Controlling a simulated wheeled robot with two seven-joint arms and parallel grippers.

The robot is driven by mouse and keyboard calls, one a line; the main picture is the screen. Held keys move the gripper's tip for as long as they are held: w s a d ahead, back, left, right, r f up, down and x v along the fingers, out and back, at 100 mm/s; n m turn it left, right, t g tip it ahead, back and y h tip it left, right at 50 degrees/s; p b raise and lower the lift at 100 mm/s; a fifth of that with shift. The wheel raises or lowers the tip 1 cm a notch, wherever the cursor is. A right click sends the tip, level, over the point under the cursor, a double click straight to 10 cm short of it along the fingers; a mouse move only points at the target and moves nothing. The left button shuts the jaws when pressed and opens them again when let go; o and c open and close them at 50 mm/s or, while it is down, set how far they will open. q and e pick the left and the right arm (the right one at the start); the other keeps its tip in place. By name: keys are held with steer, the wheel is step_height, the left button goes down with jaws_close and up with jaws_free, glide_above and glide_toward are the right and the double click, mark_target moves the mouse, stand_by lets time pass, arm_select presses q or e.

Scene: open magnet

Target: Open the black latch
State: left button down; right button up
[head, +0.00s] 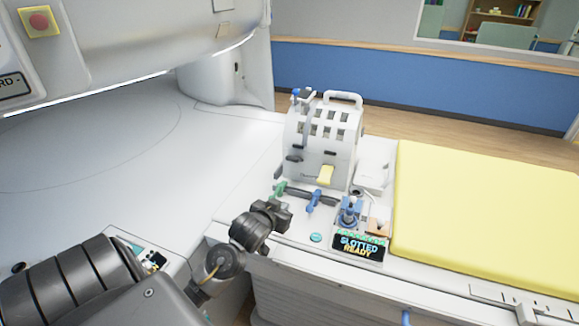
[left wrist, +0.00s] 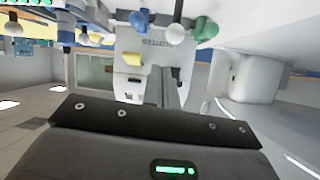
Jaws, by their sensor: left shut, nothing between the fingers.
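The white slotted housing (head: 320,140) with a carry handle stands on the bench at the centre. A black lever-like part (head: 294,156) sits on its left side; I cannot tell for sure that this is the black latch. A dark bar (head: 300,192) lies at its foot, between a green handle (head: 280,188) and a blue handle (head: 314,201). My left gripper (head: 283,213) is shut and empty, in front of and below that bar. In the left wrist view its closed fingers (left wrist: 172,88) point toward the housing's white face (left wrist: 140,45). My right gripper is out of view.
A yellow pad (head: 480,210) lies to the right. A large white machine (head: 150,50) overhangs the left. The white surface (head: 110,150) left of the housing is clear.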

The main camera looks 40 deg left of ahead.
arm_select(q)
steer(key=w+a+r+t+y, duration=0.1)
steer(key=w+a+r, duration=0.1)
steer(key=r, duration=0.3)
steer(key=w+a+r+n+t, duration=0.1)
steer(key=w+a+r+t, duration=0.1)
steer(key=r, duration=0.4)
steer(key=shift+w+a+n+y, duration=0.35)
steer(key=shift+w+a, duration=0.2)
steer(key=shift+a, duration=0.55)
steer(key=p, duration=0.4)
glide_above(295, 160)
steer(key=s, duration=0.3)
steer(key=shift+w+a+f+p, duration=0.15)
steer(key=shift+f+p, duration=0.1)
steer(key=shift+f, duration=1.1)
steer(key=shift+w+a+f+p, duration=0.15)
steer(key=shift+f+p, duration=0.1)
steer(key=shift+f, duration=1.1)
steer(key=shift+d, duration=0.15)
